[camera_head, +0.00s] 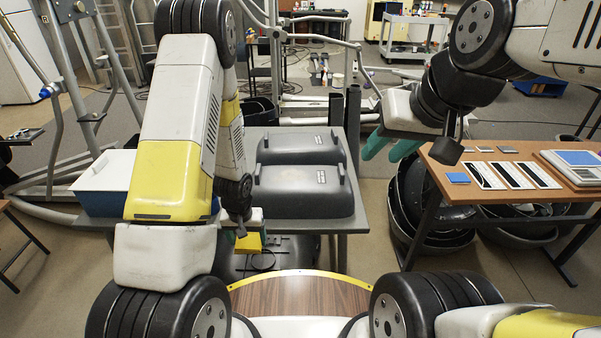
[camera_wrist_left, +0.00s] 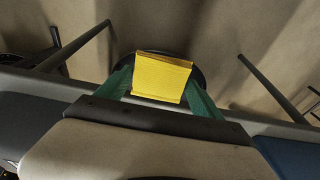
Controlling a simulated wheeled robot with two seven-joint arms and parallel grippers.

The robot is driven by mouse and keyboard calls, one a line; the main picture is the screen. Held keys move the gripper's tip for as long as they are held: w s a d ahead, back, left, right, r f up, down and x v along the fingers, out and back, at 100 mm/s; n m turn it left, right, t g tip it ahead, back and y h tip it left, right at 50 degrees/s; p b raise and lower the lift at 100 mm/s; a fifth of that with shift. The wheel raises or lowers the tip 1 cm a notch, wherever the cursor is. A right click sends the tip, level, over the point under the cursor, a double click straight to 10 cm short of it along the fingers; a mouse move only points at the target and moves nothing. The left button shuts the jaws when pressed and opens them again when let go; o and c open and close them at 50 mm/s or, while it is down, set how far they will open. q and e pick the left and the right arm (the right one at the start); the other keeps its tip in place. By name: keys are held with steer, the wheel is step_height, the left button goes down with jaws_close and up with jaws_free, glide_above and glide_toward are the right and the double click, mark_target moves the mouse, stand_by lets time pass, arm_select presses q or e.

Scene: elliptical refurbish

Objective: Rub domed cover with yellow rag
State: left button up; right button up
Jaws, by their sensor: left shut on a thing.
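Two dark grey domed covers lie on a grey table (camera_head: 361,218), the far one (camera_head: 300,146) behind the near one (camera_head: 305,190). My left gripper (camera_head: 248,238) is shut on a folded yellow rag (camera_head: 251,244), at the table's near left, left of and below the near cover in the head view. In the left wrist view, the rag (camera_wrist_left: 161,77) sits between the green fingers of the left gripper (camera_wrist_left: 160,92). The left arm hides part of the table's left side. My right gripper (camera_head: 389,147) has its green fingers apart and empty, above the gap right of the grey table.
A white and blue bin (camera_head: 103,180) stands at the left, partly behind my left arm. A wooden table (camera_head: 520,192) with flat samples and a scale (camera_head: 574,167) is at the right, with dark tubs (camera_head: 425,215) beneath. Metal frames stand behind the covers.

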steer(key=shift+c, duration=0.3)
steer(key=c, duration=0.3)
steer(key=shift+w+r, duration=0.15)
steer(key=shift+w, duration=0.15)
steer(key=c, duration=0.4)
steer(key=shift+g, duration=0.9)
steer(key=w, duration=0.7)
steer(key=w+d, duration=0.1)
steer(key=w, duration=0.2)
steer(key=shift+w+d+r, duration=0.1)
steer(key=shift+w+r, duration=0.2)
steer(key=shift+r, duration=0.1)
jaws_close()
steer(key=w+d+f+g+h, duration=0.1)
steer(key=w+f+g, duration=0.1)
steer(key=w+f, duration=0.6)
steer(key=w+d+f+g+h, duration=0.1)
steer(key=w+f, duration=0.3)
steer(key=w, duration=0.8)
steer(key=w+f, duration=0.3)
steer(key=f, duration=0.5)
steer(key=w+f+g, duration=0.1)
steer(key=w+f, duration=0.2)
steer(key=f, duration=0.5)
steer(key=shift+d+m, duration=0.3)
steer(key=shift+d, duration=0.1)
